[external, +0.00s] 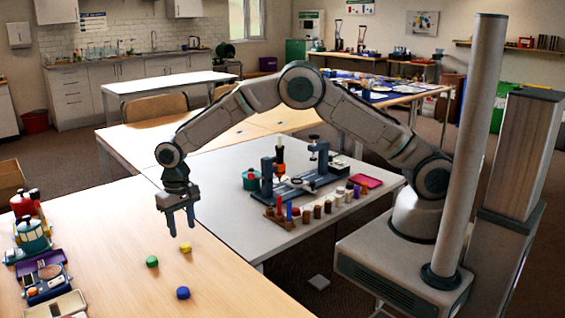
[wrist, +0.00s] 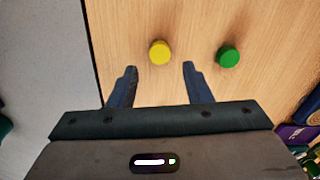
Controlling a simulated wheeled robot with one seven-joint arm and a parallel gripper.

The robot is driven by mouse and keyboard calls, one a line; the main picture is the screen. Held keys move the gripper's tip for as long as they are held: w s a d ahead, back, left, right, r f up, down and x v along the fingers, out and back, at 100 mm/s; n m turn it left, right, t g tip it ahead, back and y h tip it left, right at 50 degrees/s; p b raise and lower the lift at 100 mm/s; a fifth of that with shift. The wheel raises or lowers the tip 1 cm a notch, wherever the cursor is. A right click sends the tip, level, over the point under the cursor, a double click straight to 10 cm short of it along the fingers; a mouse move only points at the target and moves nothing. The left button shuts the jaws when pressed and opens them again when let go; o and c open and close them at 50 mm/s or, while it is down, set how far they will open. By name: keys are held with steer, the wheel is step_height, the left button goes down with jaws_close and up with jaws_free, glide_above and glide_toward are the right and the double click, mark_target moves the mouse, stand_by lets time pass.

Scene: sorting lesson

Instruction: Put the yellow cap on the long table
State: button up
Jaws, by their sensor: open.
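The yellow cap (external: 186,247) lies on a light wooden table in the external view, between a green cap (external: 152,261) and the edge facing the grey table. In the wrist view the yellow cap (wrist: 160,52) shows just beyond the fingertips, between their lines. My gripper (external: 181,232) is open and empty, pointing down above the wooden table close to the yellow cap. Its two blue fingers (wrist: 160,66) stand apart in the wrist view. The green cap (wrist: 228,57) is to the right there. I cannot tell which table is the long table.
A blue cap (external: 183,293) lies nearer the camera. Trays and containers (external: 47,275) stand on the left of the wooden table (external: 115,215). The grey table (external: 215,165) holds a rig and several small bottles. The wooden surface around the caps is clear.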

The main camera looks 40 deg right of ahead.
mark_target(186, 244)
step_height(186, 244, up, 6)
steer(key=shift+r, duration=0.25)
steer(key=d+r+m+t, duration=0.1)
steer(key=d+r, duration=0.6)
steer(key=d, duration=0.6)
steer(key=d+r, duration=0.7)
steer(key=d, duration=0.6)
steer(key=s+d+m+t, duration=0.1)
steer(key=s+d, duration=1.8)
steer(key=s, duration=0.1)
steer(key=shift+s+d+f+t, duration=0.25)
steer(key=shift+d+f+t, duration=0.05)
steer(key=shift+t, duration=0.1)
